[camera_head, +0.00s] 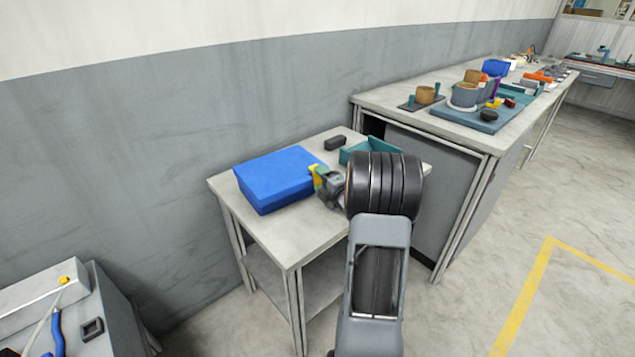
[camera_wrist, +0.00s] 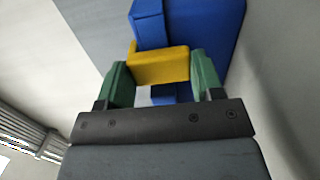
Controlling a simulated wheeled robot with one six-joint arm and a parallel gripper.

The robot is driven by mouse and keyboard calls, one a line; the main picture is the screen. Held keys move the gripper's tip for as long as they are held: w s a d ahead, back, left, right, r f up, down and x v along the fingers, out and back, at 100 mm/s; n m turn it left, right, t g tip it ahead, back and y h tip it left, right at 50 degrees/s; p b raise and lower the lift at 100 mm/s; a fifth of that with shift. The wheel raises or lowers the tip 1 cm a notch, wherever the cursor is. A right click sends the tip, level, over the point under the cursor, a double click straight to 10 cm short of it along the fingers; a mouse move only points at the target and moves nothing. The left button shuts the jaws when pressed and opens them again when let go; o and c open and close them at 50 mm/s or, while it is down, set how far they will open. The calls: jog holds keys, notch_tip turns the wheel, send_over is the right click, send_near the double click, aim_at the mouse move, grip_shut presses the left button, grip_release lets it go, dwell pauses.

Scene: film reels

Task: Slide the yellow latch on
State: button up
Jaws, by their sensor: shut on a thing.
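The yellow latch (camera_head: 316,174) is on the right side of a blue box (camera_head: 275,178) on the small table; it also shows in the wrist view (camera_wrist: 158,62) against the blue box (camera_wrist: 218,28). My gripper (camera_head: 322,180) is at that side of the box. In the wrist view, the green fingers of my gripper (camera_wrist: 160,72) stand on both sides of the latch and are shut on it. My arm hides part of the table to the right. How far the latch sits along the box cannot be told.
A black block (camera_head: 335,143) and a teal tray (camera_head: 362,150) are on the small table (camera_head: 275,232) behind my gripper. A longer bench (camera_head: 385,98) with reels and a blue-teal board stands at the right. A grey cabinet (camera_head: 95,325) with tools is at lower left.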

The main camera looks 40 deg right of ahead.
jog(key=shift+d, duration=0.15)
jog(key=o, duration=1.3)
jog(key=shift+s, duration=0.1)
jog(key=s, duration=1.3)
jog(key=shift+s, duration=0.35)
